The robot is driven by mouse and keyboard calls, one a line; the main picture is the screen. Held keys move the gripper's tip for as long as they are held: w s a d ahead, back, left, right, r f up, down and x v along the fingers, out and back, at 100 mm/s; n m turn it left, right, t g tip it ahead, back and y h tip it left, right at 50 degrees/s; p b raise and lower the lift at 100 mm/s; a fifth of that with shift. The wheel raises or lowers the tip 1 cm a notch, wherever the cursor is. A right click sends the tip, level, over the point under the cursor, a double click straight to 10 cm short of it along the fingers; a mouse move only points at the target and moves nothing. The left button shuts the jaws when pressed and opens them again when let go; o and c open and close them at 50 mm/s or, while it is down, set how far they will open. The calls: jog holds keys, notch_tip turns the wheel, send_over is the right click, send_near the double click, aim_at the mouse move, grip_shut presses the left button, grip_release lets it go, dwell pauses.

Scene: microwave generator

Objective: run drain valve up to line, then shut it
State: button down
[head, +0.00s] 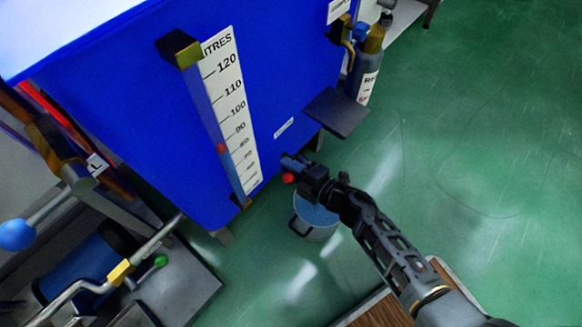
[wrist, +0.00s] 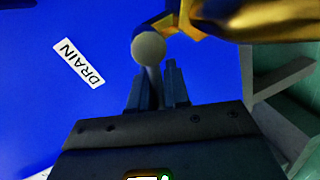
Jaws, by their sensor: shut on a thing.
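The blue tank has a sight gauge (head: 206,102) beside a white LITRES scale (head: 229,95). A red marker (head: 222,148) sits on the gauge near the 80 mark. The exact liquid level is too small to read surely. A DRAIN label (wrist: 78,64) is on the tank in the wrist view. Brass valve pipework (wrist: 255,18) shows at the upper right there. My gripper (head: 297,165) is low at the tank front; in the wrist view its fingers (wrist: 157,88) are shut on the valve's lever, whose round pale knob (wrist: 148,47) stands just beyond the fingertips.
A metal bucket (head: 315,222) stands on the floor below my gripper. A dark shelf (head: 337,112) juts from the tank to the right of my gripper. Other pipework with a blue-knobbed lever (head: 17,235) is at the left. Green floor at the right is largely clear.

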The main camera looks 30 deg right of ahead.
jog(key=shift+f+n+h+b, duration=0.4)
jog(key=shift+f+n+b, duration=0.3)
jog(key=shift+n+b, duration=0.6)
jog(key=c, duration=1.2)
grip_release()
jog(key=shift+s+r, duration=0.1)
jog(key=shift+p+v, duration=0.9)
jog(key=shift+v, duration=2.9)
jog(key=shift+s, duration=0.15)
